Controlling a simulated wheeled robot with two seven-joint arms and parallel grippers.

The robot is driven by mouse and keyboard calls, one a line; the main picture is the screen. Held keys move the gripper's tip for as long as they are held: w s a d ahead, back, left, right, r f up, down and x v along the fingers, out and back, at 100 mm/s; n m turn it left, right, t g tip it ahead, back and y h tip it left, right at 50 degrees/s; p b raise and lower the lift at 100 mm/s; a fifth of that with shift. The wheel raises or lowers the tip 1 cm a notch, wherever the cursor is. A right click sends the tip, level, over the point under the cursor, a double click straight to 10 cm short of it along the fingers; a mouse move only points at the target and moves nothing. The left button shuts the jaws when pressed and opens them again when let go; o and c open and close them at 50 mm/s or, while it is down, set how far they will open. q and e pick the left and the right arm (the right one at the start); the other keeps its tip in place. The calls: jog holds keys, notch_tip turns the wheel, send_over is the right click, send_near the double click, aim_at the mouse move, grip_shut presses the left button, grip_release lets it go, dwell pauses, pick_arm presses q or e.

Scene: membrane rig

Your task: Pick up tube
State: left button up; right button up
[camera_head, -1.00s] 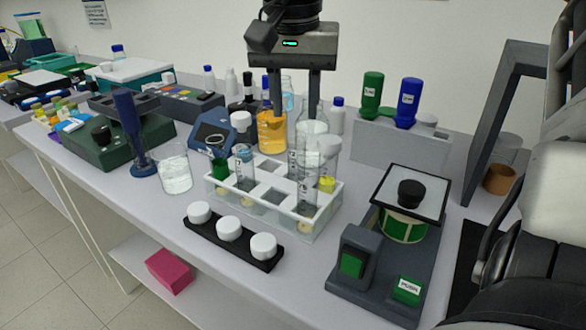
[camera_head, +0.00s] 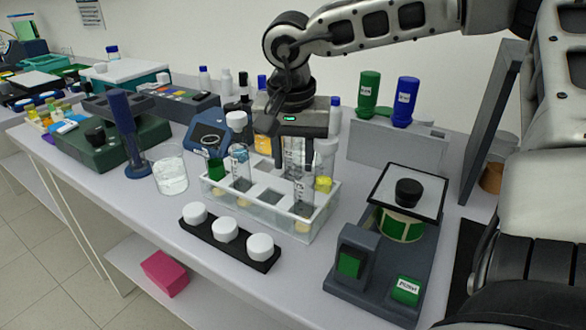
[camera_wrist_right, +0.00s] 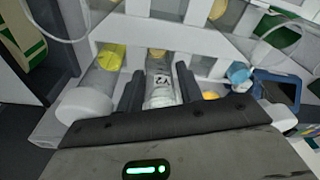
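A clear tube (camera_head: 297,158) with a printed label stands upright in the white rack (camera_head: 268,226). It also shows in the right wrist view (camera_wrist_right: 160,92). My right gripper (camera_head: 293,150) is over the rack, its body just above the tube's top. My left gripper is not in view.
A black holder with white-capped jars (camera_head: 228,229) sits in front of the rack. A beaker (camera_head: 171,170) stands to its left, and a dark device with a green button (camera_head: 405,290) to its right. Green (camera_head: 368,95) and blue (camera_head: 405,100) bottles stand behind.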

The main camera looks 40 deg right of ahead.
jog(key=shift+c, duration=0.4)
jog(key=c, duration=0.5)
jog(key=shift+c, duration=0.2)
